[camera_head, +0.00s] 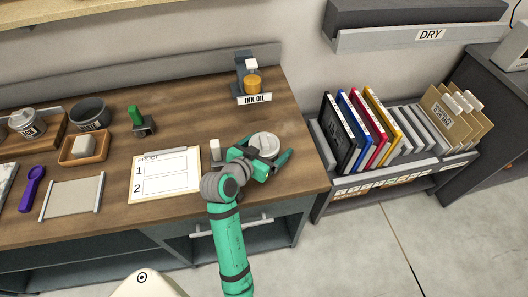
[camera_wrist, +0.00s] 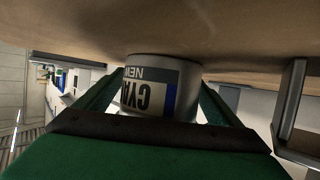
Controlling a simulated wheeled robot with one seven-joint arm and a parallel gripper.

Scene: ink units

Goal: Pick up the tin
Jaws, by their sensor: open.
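A round tin (camera_head: 264,143) with a pale grey lid stands on the wooden worktop near its right front corner. In the wrist view the tin (camera_wrist: 160,90) appears upside down, with a white label reading "NEW" and "CYA" and a blue band at one side. My green gripper (camera_head: 262,153) is at the tin, its fingers on either side of it. In the wrist view the two fingers slant up left and right of the tin. The jaws are open. Whether either finger touches the tin I cannot tell. The tin's lower part is hidden by my gripper.
An "INK OIL" stand (camera_head: 253,84) is behind the tin. A proof sheet board (camera_head: 165,174) lies to the left, with a green-handled stamp (camera_head: 140,121) beyond it. A rack of coloured folders (camera_head: 362,130) stands right, past the worktop edge.

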